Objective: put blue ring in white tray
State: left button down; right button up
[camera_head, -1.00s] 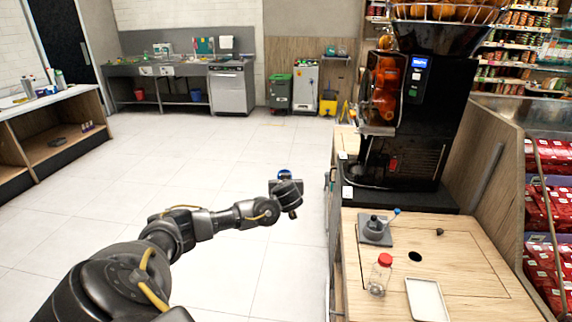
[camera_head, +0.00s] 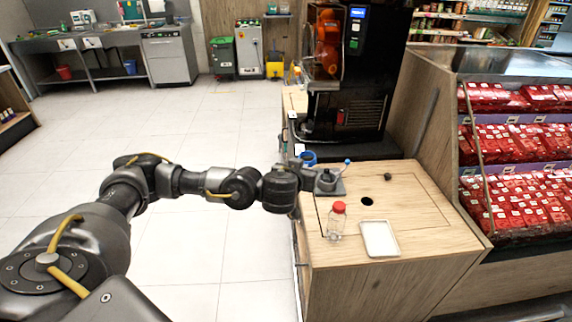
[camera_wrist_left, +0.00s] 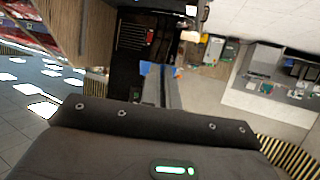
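The blue ring (camera_head: 309,158) shows at the fingertips of my left gripper (camera_head: 304,172), above the back left of the wooden counter. In the left wrist view the fingers lie close together, with blue parts of the ring (camera_wrist_left: 146,68) at their tips; the gripper appears shut on it. The finger contact is partly hidden. The white tray (camera_head: 379,239) lies flat near the counter's front edge, to the right of and nearer than the gripper. It looks empty. My right gripper is not in view.
A clear bottle with a red cap (camera_head: 337,220) stands just left of the tray. A grey base with a blue-tipped lever (camera_head: 330,182) is beside the gripper. The counter (camera_head: 425,215) has a round hole and a small dark knob. The black juicer (camera_head: 350,90) stands behind.

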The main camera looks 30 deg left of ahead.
pick_arm(q)
jog(key=s+d+f+m+h+b, duration=0.1)
jog(key=s+d+m+h+b, duration=0.1)
jog(key=s+d+b, duration=0.3)
jog(key=s+d+h, duration=0.1)
jog(key=d, duration=0.2)
jog(key=shift+s+d+m+b, duration=0.15)
jog(key=shift+d+m+b, duration=0.1)
jog(key=shift+m+b, duration=0.15)
